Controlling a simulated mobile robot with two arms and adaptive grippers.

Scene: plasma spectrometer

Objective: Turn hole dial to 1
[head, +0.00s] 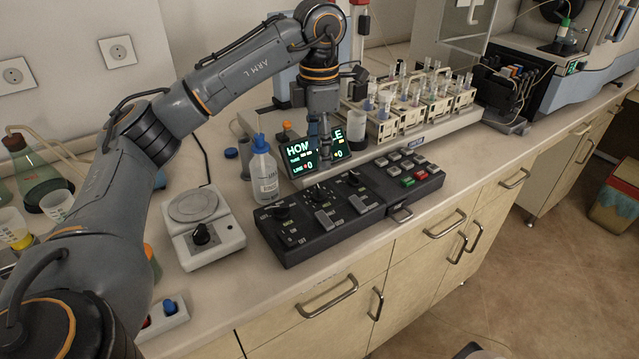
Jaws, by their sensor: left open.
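The black control box (352,205) lies on the bench, with several dark knobs and grey levers on its top. Its dials include a left knob (281,212), a middle knob (318,191) and a right knob (353,178). I cannot read which is the hole dial or where its pointer stands. Two small screens with green text stand behind the box; the left screen (300,158) starts with "HOM", and the right one is partly hidden by my gripper. My left gripper (325,150) points down, open and empty, in front of the screens and above the middle knob. My right gripper is out of view.
A white bottle (264,175) stands close to the box's left rear corner. A hotplate stirrer (202,230) sits left of the box. Sample racks (420,110) with vials stand behind. A narrow strip of bench in front of the box is clear.

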